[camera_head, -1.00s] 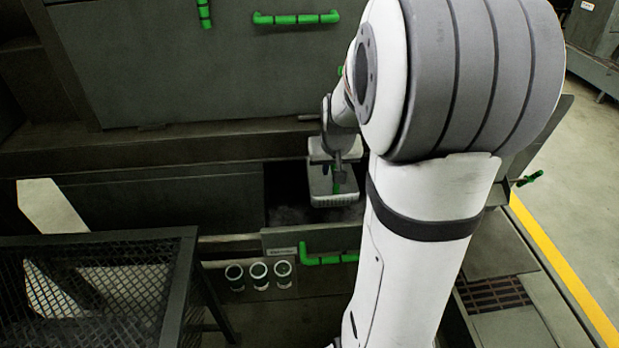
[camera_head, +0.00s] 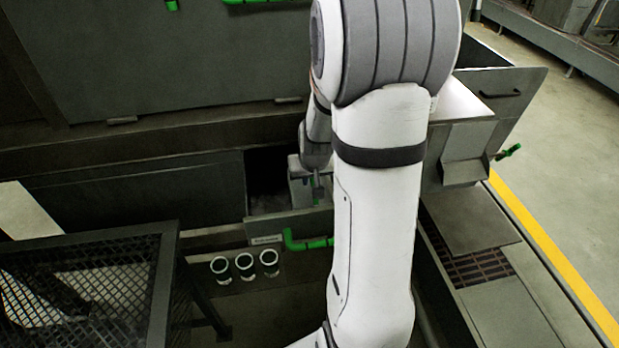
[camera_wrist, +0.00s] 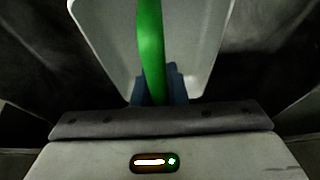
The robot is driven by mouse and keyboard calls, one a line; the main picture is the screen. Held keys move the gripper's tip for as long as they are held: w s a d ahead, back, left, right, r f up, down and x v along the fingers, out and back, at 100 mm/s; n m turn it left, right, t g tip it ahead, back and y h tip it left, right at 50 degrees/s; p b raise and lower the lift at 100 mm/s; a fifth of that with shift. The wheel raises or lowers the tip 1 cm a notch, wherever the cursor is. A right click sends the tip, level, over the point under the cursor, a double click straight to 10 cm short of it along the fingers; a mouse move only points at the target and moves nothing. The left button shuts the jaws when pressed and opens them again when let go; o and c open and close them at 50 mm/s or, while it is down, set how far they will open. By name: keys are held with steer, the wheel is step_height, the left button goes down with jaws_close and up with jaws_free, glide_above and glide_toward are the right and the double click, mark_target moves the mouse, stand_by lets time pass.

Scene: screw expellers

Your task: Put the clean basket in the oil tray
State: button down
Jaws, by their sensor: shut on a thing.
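The clean basket is pale grey with a green handle. In the wrist view the basket (camera_wrist: 200,40) lies just beyond my gripper (camera_wrist: 160,88), whose blue fingers are shut on the green handle (camera_wrist: 150,40). In the head view the basket (camera_head: 297,188) is mostly hidden behind my gripper (camera_head: 318,192) and arm. It hangs over or just inside an open drawer, which I take as the oil tray (camera_head: 285,225); whether it touches the bottom cannot be told. The drawer has a dark inside, a green front handle and a small unreadable label.
A black mesh-topped stand (camera_head: 90,285) is at the lower left. Several open cups (camera_head: 245,265) sit below the drawer front. A large dark machine panel (camera_head: 180,60) rises behind. A metal box with a chute (camera_head: 465,150) is at the right, beside open floor (camera_head: 570,180) with a yellow line.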

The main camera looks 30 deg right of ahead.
steer(key=shift+f, duration=0.1)
steer(key=shift+f+b, duration=0.15)
steer(key=shift+b, duration=0.15)
steer(key=c, duration=1.5)
jaws_free()
steer(key=shift+o, duration=0.2)
steer(key=shift+s+r+p, duration=0.1)
steer(key=shift+r+p, duration=0.3)
steer(key=shift+r, duration=0.3)
steer(key=p+v, duration=0.1)
steer(key=v, duration=1)
steer(key=shift+s+a, duration=0.15)
steer(key=shift+a, duration=0.05)
steer(key=s+a+r+n+g+y, duration=0.1)
steer(key=s+a+r+n+g, duration=0.1)
steer(key=s+a, duration=1)
steer(key=shift+s+a+r+n, duration=0.25)
steer(key=shift+s+r+n, duration=0.3)
steer(key=shift+s, duration=0.25)
